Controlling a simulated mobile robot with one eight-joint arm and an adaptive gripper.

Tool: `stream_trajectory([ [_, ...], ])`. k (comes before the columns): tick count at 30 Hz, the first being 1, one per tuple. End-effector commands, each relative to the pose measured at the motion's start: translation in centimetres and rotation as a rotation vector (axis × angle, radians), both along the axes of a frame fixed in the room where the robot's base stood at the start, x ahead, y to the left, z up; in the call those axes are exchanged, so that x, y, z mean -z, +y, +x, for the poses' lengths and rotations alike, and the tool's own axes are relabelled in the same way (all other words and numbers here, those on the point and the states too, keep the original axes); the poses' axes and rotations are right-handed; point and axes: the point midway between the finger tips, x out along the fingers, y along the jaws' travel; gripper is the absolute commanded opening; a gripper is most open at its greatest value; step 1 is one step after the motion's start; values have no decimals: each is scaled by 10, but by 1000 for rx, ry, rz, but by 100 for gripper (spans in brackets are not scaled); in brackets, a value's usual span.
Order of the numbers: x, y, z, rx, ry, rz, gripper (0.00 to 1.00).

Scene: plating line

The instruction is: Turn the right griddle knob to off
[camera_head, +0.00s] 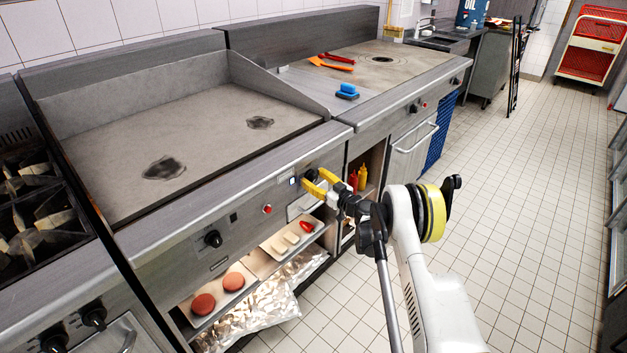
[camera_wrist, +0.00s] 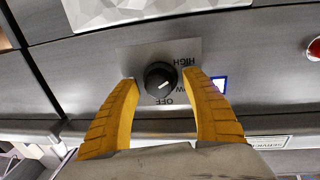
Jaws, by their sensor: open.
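The right griddle knob (camera_wrist: 159,80) is black and round, on a plate marked HIGH, LOW and OFF. Its white mark points right in the wrist view, on the HIGH and LOW side, away from OFF at the bottom. My gripper (camera_wrist: 160,77) is open, with one yellow finger on each side of the knob; I cannot tell whether they touch it. In the head view my gripper (camera_head: 311,183) is at the right end of the griddle's front panel, and the knob (camera_head: 311,174) is partly hidden by the fingers.
The left griddle knob (camera_head: 213,239) and a red button (camera_head: 267,209) are on the same panel. A lit blue-white indicator (camera_head: 293,182) is close to my fingers. Below, a shelf holds trays with patties (camera_head: 204,303). The tiled floor (camera_head: 500,200) at right is clear.

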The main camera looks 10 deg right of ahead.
Motion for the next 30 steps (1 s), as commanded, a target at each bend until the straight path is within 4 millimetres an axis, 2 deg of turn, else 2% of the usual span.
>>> stream_trajectory([
  [4, 0, 0, 0, 0, 0, 0, 54],
  [9, 0, 0, 0, 0, 0, 0, 2],
  [22, -1, 0, 0, 0, 13, 20, 0],
  [30, -2, 0, 0, 0, 94, 130, 0],
])
